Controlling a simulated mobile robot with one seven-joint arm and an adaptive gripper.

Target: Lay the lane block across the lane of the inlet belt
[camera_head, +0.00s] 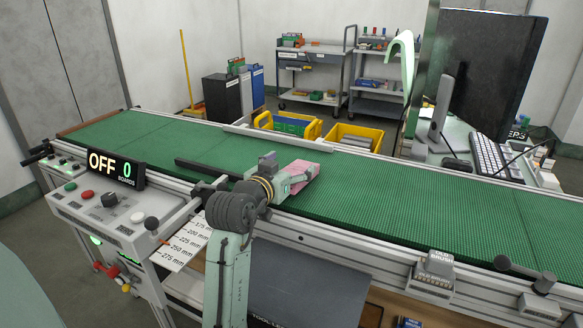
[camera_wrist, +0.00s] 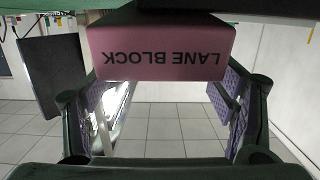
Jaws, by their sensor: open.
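The pink lane block (camera_head: 304,171) is at the middle of the green inlet belt (camera_head: 140,139), in front of my gripper (camera_head: 285,180). In the wrist view the lane block (camera_wrist: 160,55) shows its lettered face upside down between the two finger sides. My gripper (camera_wrist: 158,100) is open, with a purple pad on each side of the block; I cannot tell whether the pads touch it. My arm hides part of the near belt edge. A dark guide rail (camera_head: 208,169) lies along the belt to the left of my gripper, and a pale rail (camera_head: 285,137) runs along the far side.
A control box with a display (camera_head: 116,166) reading OFF and 0 boards stands at the near left. Yellow bins (camera_head: 355,136) stand behind the belt. A monitor (camera_head: 487,70) and keyboard (camera_head: 490,158) are at the back right. The belt's right part is clear.

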